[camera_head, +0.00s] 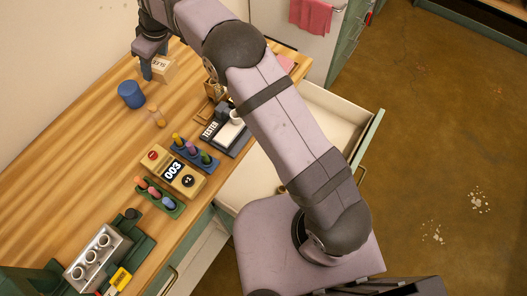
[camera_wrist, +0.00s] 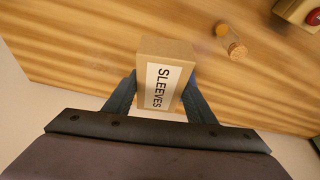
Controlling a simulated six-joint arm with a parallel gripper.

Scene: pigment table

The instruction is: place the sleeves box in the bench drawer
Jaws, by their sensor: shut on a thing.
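The sleeves box (camera_wrist: 177,55) is a small tan carton with a white label reading SLEEVES. In the head view the box (camera_head: 162,70) is at the far end of the wooden table, near the wall. My gripper (camera_wrist: 158,95) is shut on it, one finger at each side. In the head view my gripper (camera_head: 147,70) is partly hidden behind its own wrist. I cannot tell whether the box touches the table. The bench drawer (camera_head: 335,118) is pulled open at the table's right side, with a pale, empty-looking interior partly hidden by my arm.
A counter device (camera_head: 172,172), racks of coloured pegs (camera_head: 194,153) and a tester (camera_head: 222,130) are mid-table. A grey block with round holes (camera_head: 97,258) is at the near end.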

